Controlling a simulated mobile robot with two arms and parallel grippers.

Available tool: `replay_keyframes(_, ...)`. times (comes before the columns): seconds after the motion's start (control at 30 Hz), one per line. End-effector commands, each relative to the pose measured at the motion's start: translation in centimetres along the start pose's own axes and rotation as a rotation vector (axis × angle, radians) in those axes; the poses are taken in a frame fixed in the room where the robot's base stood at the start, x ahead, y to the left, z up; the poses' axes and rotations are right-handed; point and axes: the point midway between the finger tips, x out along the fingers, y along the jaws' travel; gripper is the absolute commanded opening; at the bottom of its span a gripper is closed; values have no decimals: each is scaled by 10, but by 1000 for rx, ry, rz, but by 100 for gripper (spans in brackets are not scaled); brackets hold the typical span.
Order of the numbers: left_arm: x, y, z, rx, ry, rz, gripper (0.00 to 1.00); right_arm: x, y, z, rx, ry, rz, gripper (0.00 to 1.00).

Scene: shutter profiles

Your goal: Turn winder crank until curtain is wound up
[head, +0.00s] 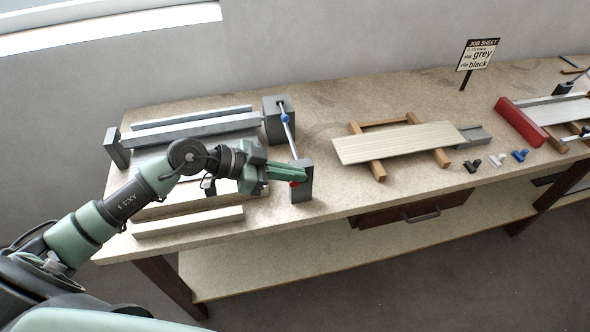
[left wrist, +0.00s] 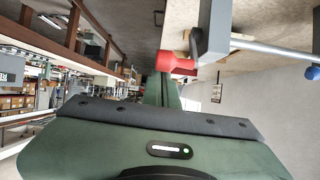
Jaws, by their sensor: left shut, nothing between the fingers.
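The winder stands at the left of the bench, with a grey roller bar (head: 190,131) between grey end blocks. A pale sheet, perhaps the curtain, lies in front of the bar, partly hidden by my arm. A thin silver rod (head: 291,142) with a blue joint (head: 285,118) runs from the back block (head: 272,128) to a front grey block (head: 303,190). A red knob (head: 294,184) is beside that front block. My left gripper (head: 303,177) is shut and empty, its fingertips at the red knob, which also shows in the left wrist view (left wrist: 175,62). Contact is unclear.
A pale slatted panel (head: 395,143) on wooden supports lies mid-bench. Small black, grey and blue clips (head: 497,160) lie right of it. A job sheet sign (head: 478,54) stands behind. A red bar (head: 520,121) is at the right. A pale strip (head: 187,222) lies near the front edge.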

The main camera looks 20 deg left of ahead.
Motion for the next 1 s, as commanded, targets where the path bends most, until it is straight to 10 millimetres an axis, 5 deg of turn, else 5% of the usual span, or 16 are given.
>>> replay_keyframes(1.0,-4,1,21,-2,177,-9,0,38,-4,3,2,1,-4,47)
